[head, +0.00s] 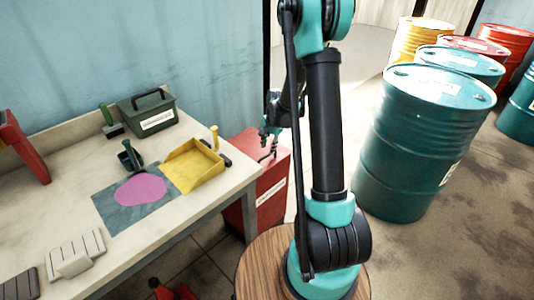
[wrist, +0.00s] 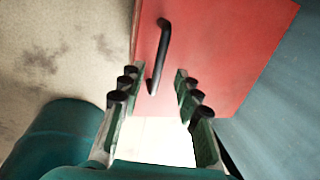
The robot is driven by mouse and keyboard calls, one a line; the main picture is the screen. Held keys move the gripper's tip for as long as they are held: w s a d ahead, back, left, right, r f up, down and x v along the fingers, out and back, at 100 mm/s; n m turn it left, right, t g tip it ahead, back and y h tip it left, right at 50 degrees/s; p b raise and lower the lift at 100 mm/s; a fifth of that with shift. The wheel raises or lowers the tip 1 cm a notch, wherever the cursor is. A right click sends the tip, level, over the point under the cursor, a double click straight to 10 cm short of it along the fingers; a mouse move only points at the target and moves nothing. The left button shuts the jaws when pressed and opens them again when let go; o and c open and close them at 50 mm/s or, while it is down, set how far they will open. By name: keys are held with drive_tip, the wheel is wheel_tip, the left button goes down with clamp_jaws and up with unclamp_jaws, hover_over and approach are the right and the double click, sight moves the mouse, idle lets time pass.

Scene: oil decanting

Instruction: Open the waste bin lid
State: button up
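The waste bin (head: 268,190) is a red box on the floor just right of the workbench, partly hidden behind my arm. Its red lid (wrist: 215,50) fills the upper right of the wrist view and looks closed. A black bar handle (wrist: 160,55) stands on the lid near its left edge. My gripper (wrist: 155,100) is open, with its two fingers apart and the near end of the handle between them in the picture. I cannot tell whether a finger touches the handle. In the head view my gripper (head: 268,143) is small, over the bin's top.
The workbench (head: 225,190) holds a yellow dustpan (head: 193,166), a grey mat (head: 105,205) with a pink patch (head: 140,190), and a dark green box (head: 148,112). Several drums stand right, the nearest a teal drum (head: 415,150). A blue wall (head: 130,45) is behind.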

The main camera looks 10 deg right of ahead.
sight(267, 156)
drive_tip(key=shift+w+a+f, duration=0.15)
drive_tip(key=shift+f, duration=0.9)
drive_tip(key=shift+w+a+f, duration=0.1)
drive_tip(key=shift+w+f, duration=0.05)
drive_tip(key=shift+f, duration=0.9)
drive_tip(key=shift+c, duration=0.4)
clamp_jaws()
